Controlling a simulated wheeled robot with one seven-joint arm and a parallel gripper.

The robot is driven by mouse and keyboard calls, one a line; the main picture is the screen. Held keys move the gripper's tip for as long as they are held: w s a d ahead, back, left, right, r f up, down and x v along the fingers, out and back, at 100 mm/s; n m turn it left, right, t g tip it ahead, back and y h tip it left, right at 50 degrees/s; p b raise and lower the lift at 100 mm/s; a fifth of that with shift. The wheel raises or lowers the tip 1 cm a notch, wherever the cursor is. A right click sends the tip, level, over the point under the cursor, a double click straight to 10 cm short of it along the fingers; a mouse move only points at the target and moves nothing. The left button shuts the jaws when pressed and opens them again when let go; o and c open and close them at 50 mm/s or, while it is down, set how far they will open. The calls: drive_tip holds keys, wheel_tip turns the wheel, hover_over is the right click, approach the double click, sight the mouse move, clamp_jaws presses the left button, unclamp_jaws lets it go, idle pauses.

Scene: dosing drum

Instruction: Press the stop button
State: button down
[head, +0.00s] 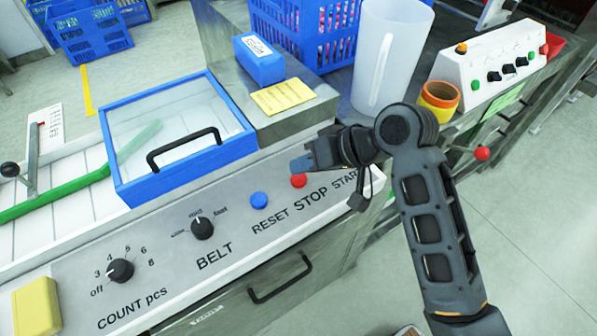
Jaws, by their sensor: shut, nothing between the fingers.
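The red stop button (299,181) sits on the sloped grey control panel above the printed word STOP. My gripper (297,164) is shut and empty. In the head view its fingertips appear just above and beside the red button, which is partly close under them. I cannot tell whether they touch it. The blue reset button (259,200) is to the left, above the word RESET. Whatever button belongs to the word START is hidden behind my gripper and wrist.
The BELT knob (202,228) and COUNT knob (120,270) are further left. A blue-framed clear lid (180,140) stands behind the panel. A blue box (259,60), yellow note (283,96), white jug (391,55) and tape rolls (438,100) are behind my arm.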

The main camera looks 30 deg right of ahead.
sight(304, 180)
drive_tip(key=shift+r, duration=0.1)
wheel_tip(304, 180, up, 5)
drive_tip(key=p, duration=0.5)
idle(1.0)
drive_tip(key=shift+s+f, duration=0.2)
drive_tip(key=shift+f, duration=0.2)
drive_tip(key=s+f, duration=0.1)
drive_tip(key=s, duration=0.1)
drive_tip(key=s+f+m+t+h, duration=0.1)
drive_tip(key=s+f, duration=0.1)
drive_tip(key=s, duration=0.1)
drive_tip(key=s+f+h, duration=0.1)
drive_tip(key=s+f, duration=0.1)
drive_tip(key=shift+s+a+t, duration=0.25)
drive_tip(key=shift+a+t, duration=0.15)
drive_tip(key=s+r+t+h, duration=0.3)
drive_tip(key=s+h, duration=0.1)
drive_tip(key=s, duration=1.3)
drive_tip(key=s+r+n+t, duration=0.2)
drive_tip(key=s+r, duration=0.5)
drive_tip(key=r, duration=0.1)
drive_tip(key=shift+s+r+n+t+y, duration=0.3)
drive_tip(key=shift+s+n, duration=0.1)
